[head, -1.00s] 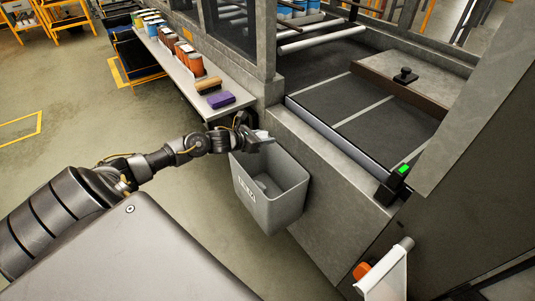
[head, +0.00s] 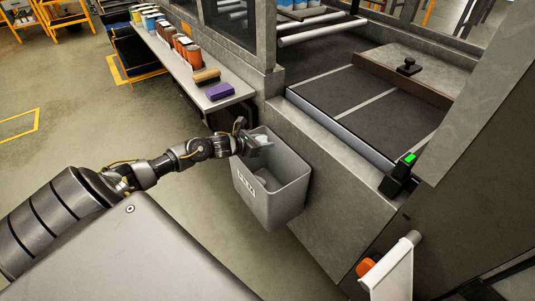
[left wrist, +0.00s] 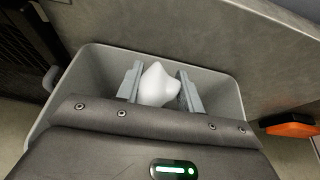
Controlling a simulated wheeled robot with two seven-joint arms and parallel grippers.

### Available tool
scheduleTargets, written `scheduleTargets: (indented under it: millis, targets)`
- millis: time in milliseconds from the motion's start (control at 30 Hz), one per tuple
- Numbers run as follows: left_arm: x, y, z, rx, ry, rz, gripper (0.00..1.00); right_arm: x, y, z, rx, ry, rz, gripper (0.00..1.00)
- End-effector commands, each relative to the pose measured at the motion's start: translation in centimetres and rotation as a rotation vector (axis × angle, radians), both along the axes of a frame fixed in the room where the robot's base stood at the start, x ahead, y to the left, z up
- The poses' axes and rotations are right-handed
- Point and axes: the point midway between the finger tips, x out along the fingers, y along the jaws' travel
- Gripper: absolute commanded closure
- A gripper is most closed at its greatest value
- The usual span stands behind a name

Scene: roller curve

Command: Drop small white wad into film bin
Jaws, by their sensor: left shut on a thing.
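The small white wad (left wrist: 158,85) is held between the two fingers of my left gripper (left wrist: 159,88) in the left wrist view. In the head view my left gripper (head: 258,142) is over the back left part of the open grey film bin (head: 262,197), with the wad (head: 262,140) showing pale at its fingertips. The bin has a white label on its front and some pale material inside. In the left wrist view the bin's rim (left wrist: 222,76) surrounds the fingers. My right gripper is not in view.
The bin hangs against a grey machine wall (head: 325,205). A shelf (head: 228,98) with cans, a brown block and a purple block (head: 219,91) stands behind. A green-lit black device (head: 400,177) sits at the conveyor edge. An orange item (head: 365,267) is at lower right.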

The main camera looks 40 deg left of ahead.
Motion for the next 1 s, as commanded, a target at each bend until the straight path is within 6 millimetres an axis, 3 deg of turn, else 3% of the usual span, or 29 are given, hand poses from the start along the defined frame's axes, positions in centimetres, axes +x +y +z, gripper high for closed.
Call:
scheduleTargets:
  millis: [133, 167, 333, 667, 767, 1000]
  targets:
    - [0.0, 0.0, 0.1, 0.0, 0.0, 0.0, 0.84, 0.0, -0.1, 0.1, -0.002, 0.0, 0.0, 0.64]
    - [0.0, 0.0, 0.1, 0.0, 0.0, 0.0, 0.6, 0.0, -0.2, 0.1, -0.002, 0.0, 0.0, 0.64]
    - [0.0, 0.0, 0.1, 0.0, 0.0, 0.0, 0.38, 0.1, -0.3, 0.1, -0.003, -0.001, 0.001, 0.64]
    - [-0.3, 0.1, 0.1, 0.001, 0.0, 0.0, 0.37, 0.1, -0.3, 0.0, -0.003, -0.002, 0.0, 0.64]
    - [-1.2, 0.4, 0.4, 0.004, 0.001, -0.002, 0.37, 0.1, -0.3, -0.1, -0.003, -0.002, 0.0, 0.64]
    - [-5.4, 1.4, 2.0, 0.005, 0.005, -0.005, 0.37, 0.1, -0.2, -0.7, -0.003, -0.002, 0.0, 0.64]
